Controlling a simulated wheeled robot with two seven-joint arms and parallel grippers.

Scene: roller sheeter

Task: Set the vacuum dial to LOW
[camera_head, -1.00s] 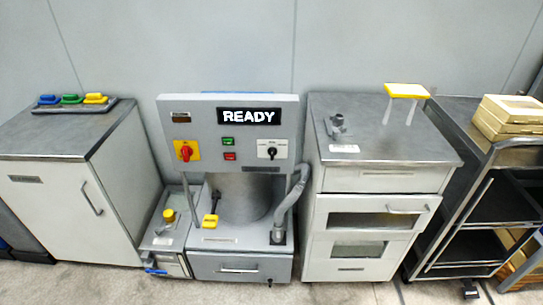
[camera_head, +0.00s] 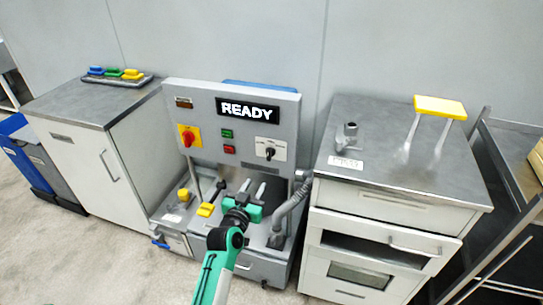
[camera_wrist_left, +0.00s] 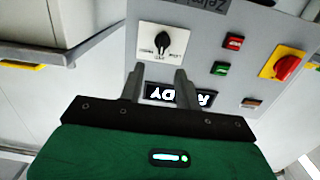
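The vacuum dial (camera_head: 270,149) is a black knob on a white plate, at the right of the upright grey panel. In the left wrist view the dial (camera_wrist_left: 163,43) appears upside down, with small labels around it too blurred to read surely. I cannot tell its setting. My left gripper (camera_head: 254,186) is in front of the machine, below the dial in the head view. In the left wrist view its two fingers (camera_wrist_left: 159,80) are apart with nothing between them, and the dial lies beyond the tips, not touched. My right gripper is not in view.
The panel also bears a READY display (camera_head: 248,109), a red rotary switch on yellow (camera_head: 188,137), a green button (camera_head: 227,133) and a red button (camera_head: 229,149). A grey hose (camera_head: 292,207) rises at the right. A drawer cabinet (camera_head: 385,205) stands close on the right.

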